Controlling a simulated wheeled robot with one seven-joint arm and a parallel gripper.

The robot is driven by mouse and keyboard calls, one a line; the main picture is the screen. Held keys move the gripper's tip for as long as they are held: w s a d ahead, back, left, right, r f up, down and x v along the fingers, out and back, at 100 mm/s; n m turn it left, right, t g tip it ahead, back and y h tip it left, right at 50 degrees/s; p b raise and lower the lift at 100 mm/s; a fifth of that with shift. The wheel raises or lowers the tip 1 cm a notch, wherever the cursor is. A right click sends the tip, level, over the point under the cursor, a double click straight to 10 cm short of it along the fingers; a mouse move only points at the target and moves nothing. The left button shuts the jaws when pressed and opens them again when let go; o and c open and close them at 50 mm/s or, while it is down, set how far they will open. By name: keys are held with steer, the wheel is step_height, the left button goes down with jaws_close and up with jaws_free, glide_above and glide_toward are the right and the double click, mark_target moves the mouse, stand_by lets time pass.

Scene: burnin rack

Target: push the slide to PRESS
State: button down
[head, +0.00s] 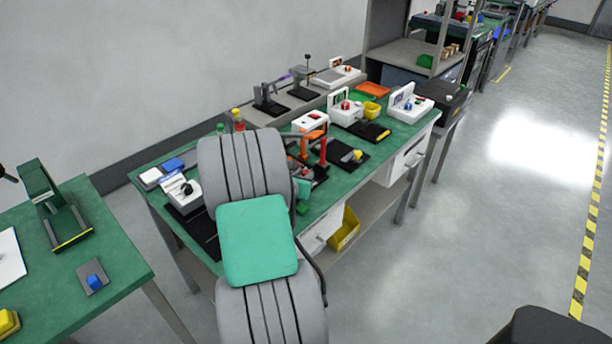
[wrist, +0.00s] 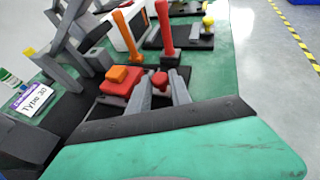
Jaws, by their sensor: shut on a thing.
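My gripper (wrist: 160,78) shows in the wrist view, its two grey fingers closed on a small red knob (wrist: 160,80). The knob sits low over a dark base, beside an orange-and-red block (wrist: 122,79) on its left. I take the knob to be the slide's handle, but the fingers hide what is under it. No PRESS marking can be read. In the head view my arm covers much of this spot, and the gripper's fingertips cannot be made out.
An orange lever (wrist: 128,34) and a red lever (wrist: 164,30) stand upright just behind the knob. A black plate with a yellow knob (wrist: 208,22) lies beyond them. A grey frame (wrist: 75,42) and a "Type 30" label (wrist: 33,98) are at left. Bare green bench (wrist: 216,72) shows at right.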

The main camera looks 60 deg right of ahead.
steer(key=c, duration=1.2)
jaws_free()
steer(key=shift+s+d, duration=0.2)
steer(key=shift+w, duration=0.1)
steer(key=shift+a, duration=0.1)
steer(key=shift+a+r, duration=0.2)
steer(key=shift+a, duration=0.1)
steer(key=a, duration=0.4)
steer(key=s+a, duration=0.1)
steer(key=a, duration=0.4)
steer(key=s+a, duration=0.1)
steer(key=a, duration=0.4)
steer(key=shift+s+r, duration=0.2)
steer(key=shift+r, duration=0.2)
